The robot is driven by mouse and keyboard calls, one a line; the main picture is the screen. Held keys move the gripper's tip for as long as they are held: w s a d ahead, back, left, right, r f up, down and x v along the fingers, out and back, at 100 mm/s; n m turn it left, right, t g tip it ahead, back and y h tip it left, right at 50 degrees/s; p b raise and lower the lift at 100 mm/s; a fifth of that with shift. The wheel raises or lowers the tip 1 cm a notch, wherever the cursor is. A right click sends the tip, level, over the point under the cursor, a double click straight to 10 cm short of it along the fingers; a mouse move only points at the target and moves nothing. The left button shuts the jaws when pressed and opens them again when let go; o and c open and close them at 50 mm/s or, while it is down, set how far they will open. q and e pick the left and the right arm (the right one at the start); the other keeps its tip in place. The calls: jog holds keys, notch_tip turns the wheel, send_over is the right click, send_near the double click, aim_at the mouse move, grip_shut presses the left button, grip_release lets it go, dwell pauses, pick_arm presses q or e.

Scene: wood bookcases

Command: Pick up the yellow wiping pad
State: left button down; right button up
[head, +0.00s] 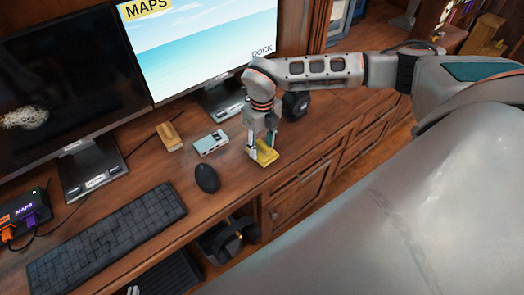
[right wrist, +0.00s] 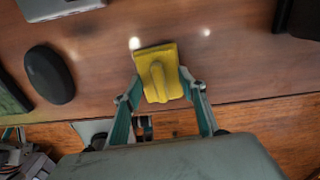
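The yellow wiping pad (head: 265,156) lies on the wooden desk near its front edge, to the right of the black mouse. In the right wrist view the pad (right wrist: 170,58) is a yellow block with a raised ridge along its middle. My right gripper (head: 261,148) is right over the pad, pointing down. In the right wrist view its two fingers (right wrist: 161,85) are spread, one at each side of the pad's near end. I cannot tell whether the fingertips touch the pad.
The black mouse (head: 207,178), a small grey box (head: 211,142) and a wooden block (head: 169,136) are left of the pad. A black keyboard (head: 105,238) and two monitors (head: 200,45) stand further left and back. The desk's front edge (right wrist: 240,102) is close to the pad.

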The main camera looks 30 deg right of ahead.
aim_at(262, 145)
jog(key=shift+r, duration=0.1)
jog(key=shift+c, duration=0.3)
notch_tip(262, 145, up, 20)
dwell(0.4)
jog(key=shift+o, duration=0.7)
